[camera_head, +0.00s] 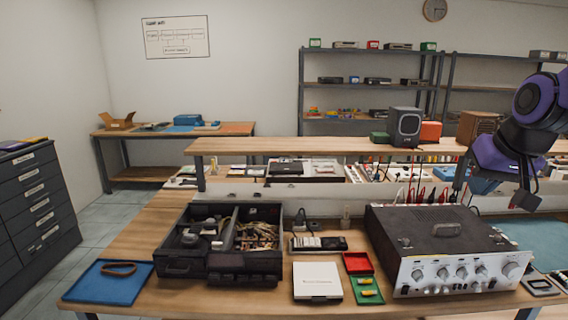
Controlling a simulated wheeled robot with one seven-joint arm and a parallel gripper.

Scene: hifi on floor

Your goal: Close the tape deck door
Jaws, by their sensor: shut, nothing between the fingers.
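A silver-faced unit with a black top (445,250) sits at the right of the near workbench, with several knobs along its front. A small dark oblong item lies on its top. I cannot tell whether this unit is the tape deck, and I cannot make out a tape door on it. A flat dark device (286,168) lies further back under the raised shelf, too small to read. My gripper (525,200) hangs at the right, in the air above and behind the silver-faced unit. It is shut and empty, and appears apart from the unit.
A white box (317,281), a red tray (358,262) and a green tray (367,289) lie mid-bench. A speaker (405,127) stands on the raised shelf.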

